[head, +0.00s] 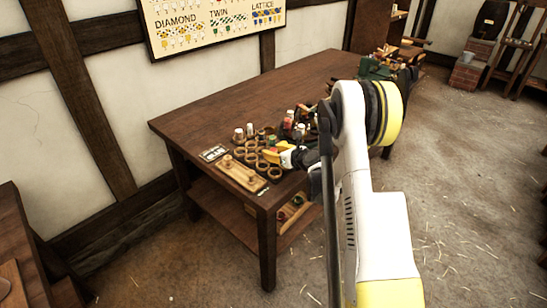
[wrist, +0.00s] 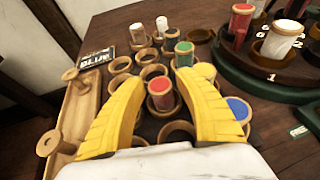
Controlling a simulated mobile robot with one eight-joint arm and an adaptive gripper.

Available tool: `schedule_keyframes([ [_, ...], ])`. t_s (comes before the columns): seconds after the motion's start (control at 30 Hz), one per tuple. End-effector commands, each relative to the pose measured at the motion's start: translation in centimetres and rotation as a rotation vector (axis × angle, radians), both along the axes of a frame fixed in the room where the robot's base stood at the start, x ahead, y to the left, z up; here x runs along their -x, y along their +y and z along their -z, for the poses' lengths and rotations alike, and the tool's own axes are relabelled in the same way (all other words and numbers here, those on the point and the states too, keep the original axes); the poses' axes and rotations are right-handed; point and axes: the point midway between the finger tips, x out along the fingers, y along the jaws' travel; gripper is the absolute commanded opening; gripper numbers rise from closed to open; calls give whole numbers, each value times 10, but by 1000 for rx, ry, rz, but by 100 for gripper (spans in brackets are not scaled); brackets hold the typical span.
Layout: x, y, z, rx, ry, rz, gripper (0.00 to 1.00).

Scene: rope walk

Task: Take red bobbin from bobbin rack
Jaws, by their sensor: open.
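The bobbin rack (wrist: 176,129) is a cluster of round wooden ring holders on the table. In the wrist view a red bobbin (wrist: 162,92) stands in one of its rings, between the two yellow fingers of my gripper (wrist: 158,88). The fingers are spread apart on either side of it, and I see no clear contact. A green bobbin (wrist: 184,53) and white bobbins (wrist: 163,26) stand in rings behind it. A blue-topped bobbin (wrist: 237,109) sits right of the right finger. In the head view my gripper (head: 280,158) is low over the rack at the table's near end.
A wooden tray (wrist: 80,100) with empty spools lies to the left, beside a small label card (wrist: 95,59). A dark green round stand (wrist: 265,77) holding red and white bobbins is at the right. The table (head: 225,108) has clear room along its back left.

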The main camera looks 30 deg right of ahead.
Motion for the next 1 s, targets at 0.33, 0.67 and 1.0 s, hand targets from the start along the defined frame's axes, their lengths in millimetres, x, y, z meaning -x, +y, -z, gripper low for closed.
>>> schedule_keyframes([
  [0.33,0,0,-1,0,0,0,3],
  [0.67,1,0,-5,0,0,0,3],
  [1.0,9,-8,-51,0,0,4,3],
])
